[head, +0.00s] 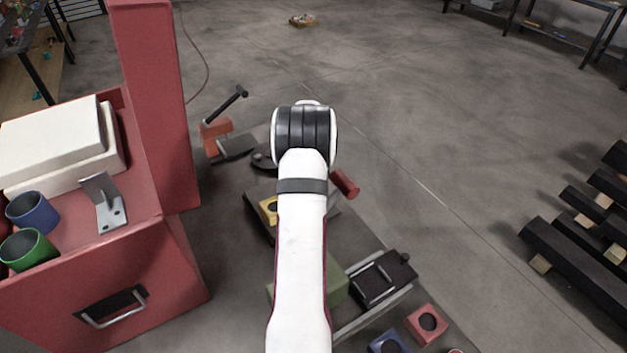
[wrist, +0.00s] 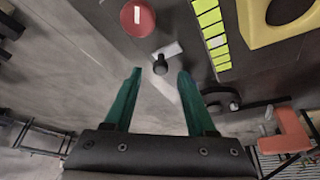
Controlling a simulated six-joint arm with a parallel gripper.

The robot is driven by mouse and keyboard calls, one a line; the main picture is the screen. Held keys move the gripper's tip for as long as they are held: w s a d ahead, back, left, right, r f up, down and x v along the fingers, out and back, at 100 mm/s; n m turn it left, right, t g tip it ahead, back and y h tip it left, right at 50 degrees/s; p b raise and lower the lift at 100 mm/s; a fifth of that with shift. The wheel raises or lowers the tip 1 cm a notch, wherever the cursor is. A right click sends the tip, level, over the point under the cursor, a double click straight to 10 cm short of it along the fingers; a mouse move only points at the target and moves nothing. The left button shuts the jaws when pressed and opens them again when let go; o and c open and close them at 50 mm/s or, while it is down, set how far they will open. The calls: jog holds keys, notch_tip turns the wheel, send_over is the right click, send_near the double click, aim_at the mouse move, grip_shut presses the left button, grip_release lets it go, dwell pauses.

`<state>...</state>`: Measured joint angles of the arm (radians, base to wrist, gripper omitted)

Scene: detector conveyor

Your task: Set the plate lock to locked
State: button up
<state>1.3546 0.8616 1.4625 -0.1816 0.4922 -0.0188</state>
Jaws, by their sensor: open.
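In the wrist view my gripper (wrist: 159,74) is open, with its two green fingers apart. A small black knob (wrist: 161,65) with a pale plate (wrist: 171,50) beside it shows between and just beyond the fingertips. I see no contact, and the gap in depth is hard to judge. No part is clearly marked as the plate lock; this knob and plate may belong to it. A red round piece (wrist: 137,19) with a white label lies just beyond. In the head view my arm hides the gripper and the knob; a red cylinder (head: 344,183) shows at its right.
A yellow block (head: 268,208), black sliding carriage (head: 380,279) and red holed block (head: 427,322) share the dark board. An orange block (head: 217,136) with a black lever stands behind. A red cabinet (head: 190,252) is at left. Floor to the right is clear before dark beams (head: 575,265).

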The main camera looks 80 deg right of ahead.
jog(key=shift+x, duration=0.95)
grip_shut()
dwell(0.7)
